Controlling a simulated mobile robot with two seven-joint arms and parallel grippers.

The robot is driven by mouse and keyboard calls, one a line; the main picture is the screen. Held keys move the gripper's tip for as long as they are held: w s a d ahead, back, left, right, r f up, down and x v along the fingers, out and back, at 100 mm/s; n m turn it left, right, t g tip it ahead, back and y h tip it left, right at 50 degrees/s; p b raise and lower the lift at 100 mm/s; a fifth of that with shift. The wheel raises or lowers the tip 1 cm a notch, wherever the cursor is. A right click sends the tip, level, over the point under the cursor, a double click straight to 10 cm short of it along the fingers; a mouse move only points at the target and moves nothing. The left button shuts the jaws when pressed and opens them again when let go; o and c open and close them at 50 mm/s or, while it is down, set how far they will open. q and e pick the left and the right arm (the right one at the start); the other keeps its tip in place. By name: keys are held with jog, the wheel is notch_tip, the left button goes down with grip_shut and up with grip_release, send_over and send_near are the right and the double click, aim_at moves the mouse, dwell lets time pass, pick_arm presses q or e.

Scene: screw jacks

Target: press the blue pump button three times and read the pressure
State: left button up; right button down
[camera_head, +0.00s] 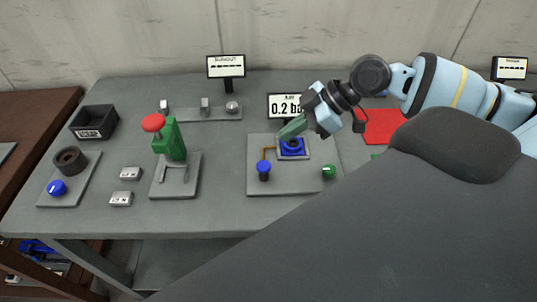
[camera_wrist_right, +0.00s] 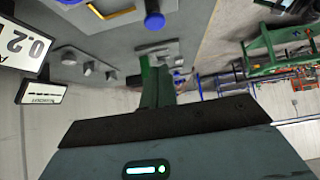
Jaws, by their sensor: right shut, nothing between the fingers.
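A blue-capped dark post (camera_head: 264,167), which looks like the pump button, stands on a grey plate (camera_head: 258,188) right of the table's middle. A blue cylinder (camera_wrist_right: 153,16) shows at the top of the right wrist view. A brass pipe leads from the post to a framed blue round part (camera_head: 292,146). The pressure display (camera_head: 283,106) reads 0.2, its unit partly hidden by my gripper; the wrist view also shows 0.2 (camera_wrist_right: 22,45). My right gripper (camera_head: 284,134) is shut and empty, its green fingers just above and behind the framed part, apart from the blue cap. My left gripper is not visible.
A green jack (camera_head: 171,138) with a red knob stands to the left. A green knob (camera_head: 328,171) is at the plate's right, and a red mat (camera_head: 382,127) lies behind it. A black bin (camera_head: 93,122) is at far left. The front table strip is clear.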

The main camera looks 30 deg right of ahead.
aim_at(259, 165)
jog(key=a+f, duration=0.1)
jog(key=f, duration=0.1)
jog(key=w+a+f, duration=0.1)
jog(key=f, duration=0.2)
jog(key=w+a+f, duration=0.1)
jog(key=f, duration=0.1)
jog(key=shift+w+a+f, duration=0.15)
jog(key=shift+a, duration=0.2)
jog(key=shift+f, duration=0.5)
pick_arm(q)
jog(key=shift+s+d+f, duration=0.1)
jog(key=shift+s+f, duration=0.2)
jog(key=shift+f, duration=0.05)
pick_arm(e)
jog(key=shift+f, duration=0.1)
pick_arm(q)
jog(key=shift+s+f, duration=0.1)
